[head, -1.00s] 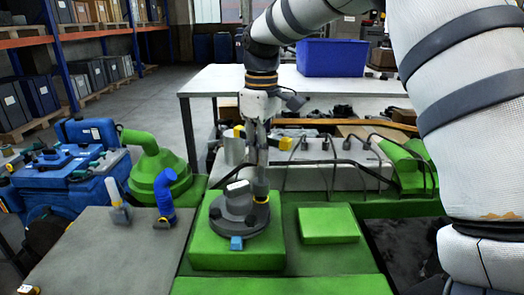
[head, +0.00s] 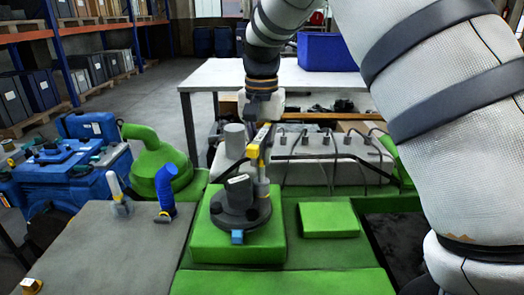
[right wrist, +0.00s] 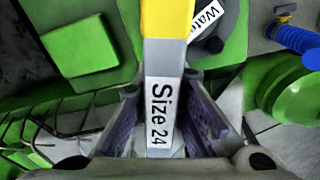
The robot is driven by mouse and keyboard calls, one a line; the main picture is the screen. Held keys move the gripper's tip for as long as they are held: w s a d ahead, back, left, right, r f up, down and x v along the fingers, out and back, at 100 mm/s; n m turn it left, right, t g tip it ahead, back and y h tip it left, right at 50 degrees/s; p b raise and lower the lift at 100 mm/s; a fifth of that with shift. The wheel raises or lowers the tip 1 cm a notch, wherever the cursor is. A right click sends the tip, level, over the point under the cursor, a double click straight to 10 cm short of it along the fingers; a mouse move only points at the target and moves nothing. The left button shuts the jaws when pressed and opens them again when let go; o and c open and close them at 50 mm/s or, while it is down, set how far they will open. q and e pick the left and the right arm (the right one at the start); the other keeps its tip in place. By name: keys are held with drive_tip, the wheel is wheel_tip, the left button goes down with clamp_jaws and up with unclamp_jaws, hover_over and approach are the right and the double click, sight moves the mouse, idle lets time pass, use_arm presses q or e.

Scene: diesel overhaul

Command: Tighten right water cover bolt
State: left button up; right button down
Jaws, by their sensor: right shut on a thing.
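My right gripper (head: 264,122) points down behind the water cover and is shut on a grey and yellow tool (head: 252,151). In the right wrist view the tool (right wrist: 160,105) reads "Size 24" and runs out between the fingers to a yellow part at the top edge. The dark grey round water cover (head: 232,217) with a white label lies on a green block, with a blue piece (head: 237,237) at its front. A grey upright piece (head: 262,188) stands at its right rear, below the tool; whether they touch is unclear. My left gripper is out of view.
A flat green block (head: 327,219) lies right of the cover. A blue elbow (head: 165,190) and a grey-white handled piece (head: 118,190) stand on the grey table at left. Thin dark pipes and a pale head (head: 310,165) lie behind. A dark opening (head: 400,245) is at right.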

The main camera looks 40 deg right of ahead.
drive_tip(key=m, duration=0.9)
drive_tip(key=shift+m, duration=0.4)
drive_tip(key=m, duration=0.5)
drive_tip(key=shift+a+f, duration=0.1)
drive_tip(key=shift+f, duration=0.05)
drive_tip(key=m, duration=0.3)
drive_tip(key=shift+m, duration=0.3)
